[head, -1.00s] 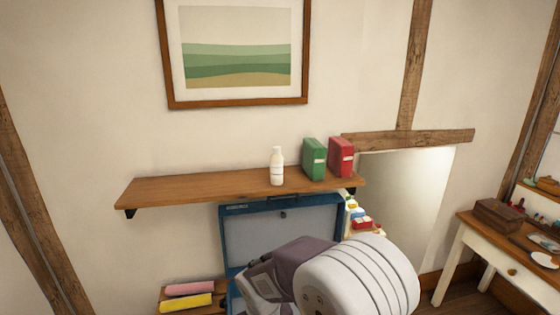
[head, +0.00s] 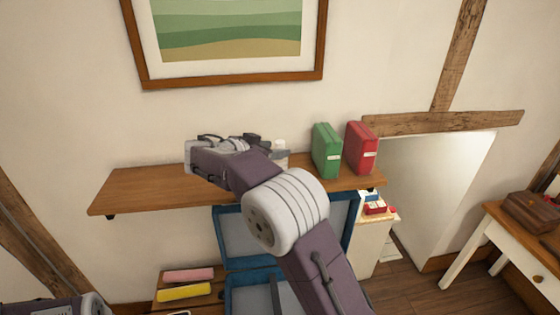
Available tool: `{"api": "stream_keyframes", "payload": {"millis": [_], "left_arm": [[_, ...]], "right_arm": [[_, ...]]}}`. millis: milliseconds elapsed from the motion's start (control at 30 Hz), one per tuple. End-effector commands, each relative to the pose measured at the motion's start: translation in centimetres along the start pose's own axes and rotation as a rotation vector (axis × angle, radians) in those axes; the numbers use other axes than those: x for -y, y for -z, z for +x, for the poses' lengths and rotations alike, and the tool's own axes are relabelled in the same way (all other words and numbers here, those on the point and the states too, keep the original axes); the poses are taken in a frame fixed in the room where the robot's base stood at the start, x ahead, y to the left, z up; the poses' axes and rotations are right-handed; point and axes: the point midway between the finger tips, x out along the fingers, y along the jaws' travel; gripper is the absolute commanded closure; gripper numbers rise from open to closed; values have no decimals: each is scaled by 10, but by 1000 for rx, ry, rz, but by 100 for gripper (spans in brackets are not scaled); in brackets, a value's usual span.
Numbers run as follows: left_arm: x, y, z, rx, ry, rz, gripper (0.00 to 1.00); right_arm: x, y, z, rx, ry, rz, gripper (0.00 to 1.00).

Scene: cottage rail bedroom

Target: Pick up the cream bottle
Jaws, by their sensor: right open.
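The cream bottle (head: 281,146) stands on the wooden wall shelf (head: 140,188), left of the green box file. Only its cap and upper part show; my right arm hides the rest. My right gripper (head: 258,142) is raised over the shelf, just left of the bottle in the picture. It is open, but its fingers are partly hidden by my own wrist, so I cannot tell whether the bottle is between them. Part of my left arm shows at the bottom left corner, without its gripper's fingers.
A green box file (head: 326,150) and a red box file (head: 361,149) stand upright on the shelf right of the bottle. A framed picture (head: 230,80) hangs above. An open blue case (head: 232,262) is below. The shelf's left end is bare.

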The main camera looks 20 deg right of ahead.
Motion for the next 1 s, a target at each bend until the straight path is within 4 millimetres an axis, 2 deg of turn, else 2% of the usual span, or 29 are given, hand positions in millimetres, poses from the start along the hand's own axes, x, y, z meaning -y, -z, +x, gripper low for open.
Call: {"api": "stream_keyframes", "payload": {"millis": [167,333,433,700,900,1000], "left_arm": [[0,1,-5,0,0,0,64],[-1,3,-28,-1,0,0,64],[-1,4,-30,-1,0,0,64],[-1,3,-29,0,0,0,64],[-1,3,-29,0,0,0,64],[-1,3,-29,0,0,0,64]], "right_arm": [[-1,1,8,2,-2,-2,48],[-1,11,36,3,-5,-4,48],[0,8,51,2,-2,-3,48],[0,4,57,3,1,-2,48],[0,4,57,3,1,-2,100],[0,4,57,4,0,-3,100]]}}
